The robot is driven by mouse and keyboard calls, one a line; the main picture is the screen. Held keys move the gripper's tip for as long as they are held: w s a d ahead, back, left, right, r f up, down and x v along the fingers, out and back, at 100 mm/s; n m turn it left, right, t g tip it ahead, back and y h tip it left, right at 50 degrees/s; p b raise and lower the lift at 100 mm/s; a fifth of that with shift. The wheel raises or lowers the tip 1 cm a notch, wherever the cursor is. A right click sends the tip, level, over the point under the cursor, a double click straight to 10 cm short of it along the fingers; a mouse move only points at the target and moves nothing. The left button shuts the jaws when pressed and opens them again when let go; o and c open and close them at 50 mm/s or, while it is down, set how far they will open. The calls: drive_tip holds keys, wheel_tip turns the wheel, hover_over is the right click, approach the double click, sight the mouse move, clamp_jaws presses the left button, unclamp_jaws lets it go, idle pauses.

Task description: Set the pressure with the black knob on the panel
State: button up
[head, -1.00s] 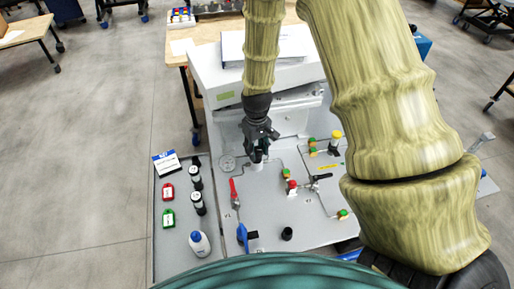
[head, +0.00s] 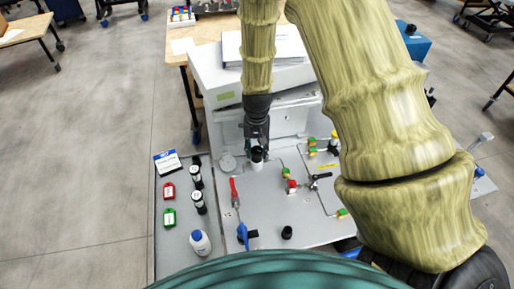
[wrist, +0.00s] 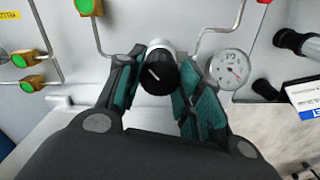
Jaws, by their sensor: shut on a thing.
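The black knob (wrist: 158,75) has a white pointer line and sits on a silver collar on the panel (head: 270,205). In the wrist view it lies between the fingertips of my gripper (wrist: 157,82), which is shut on it. In the head view my gripper (head: 257,140) points down at the knob (head: 257,153), which it partly covers. The round pressure gauge (wrist: 229,69) with a red needle is just right of the gripper in the wrist view. The gauge (head: 227,163) is left of the knob in the head view.
A red-handled valve (head: 234,191), a blue-handled valve (head: 243,234) and a black-handled valve (head: 318,180) stand on the panel. Pipes with green-ended fittings run at the right.

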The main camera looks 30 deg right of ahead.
sight(257, 149)
drive_tip(key=shift+w, duration=0.1)
idle(0.3)
drive_tip(key=o, duration=1)
drive_tip(key=shift+o, duration=0.2)
drive_tip(key=shift+r, duration=0.1)
wheel_tip(257, 149, up, 12)
